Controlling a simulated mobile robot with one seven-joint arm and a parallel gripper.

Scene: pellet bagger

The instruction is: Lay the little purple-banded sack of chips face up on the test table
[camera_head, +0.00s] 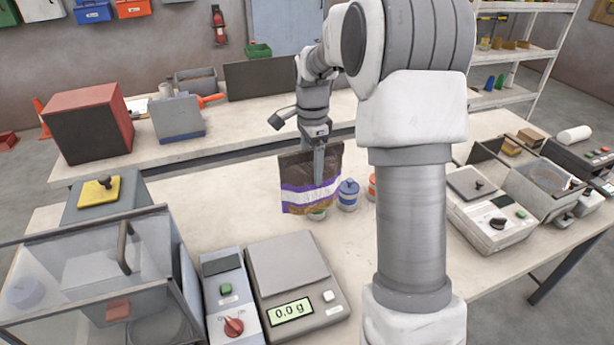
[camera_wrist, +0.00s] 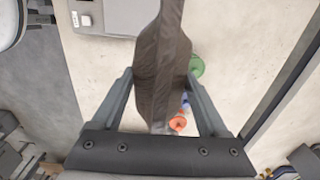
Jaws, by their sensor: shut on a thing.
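The purple-banded sack (camera_head: 311,182) is dark brown with a white stripe edged in purple. My gripper (camera_head: 319,165) is shut on its upper part, and the sack hangs roughly upright above the table, with a banded side toward the head camera. In the wrist view my gripper (camera_wrist: 160,100) has a finger on each side of the sack (camera_wrist: 163,60), which shows as a dark edge-on shape. The pale table (camera_head: 270,220) lies below. I cannot tell which table is the test table.
A blue-lidded jar (camera_head: 347,194) stands just right of the sack, with an orange-red one partly hidden by my arm. A scale (camera_head: 290,275) reading 0.0 g and a clear-sided box (camera_head: 90,275) fill the front left. Instruments (camera_head: 500,215) crowd the right. Bare tabletop shows around the jars.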

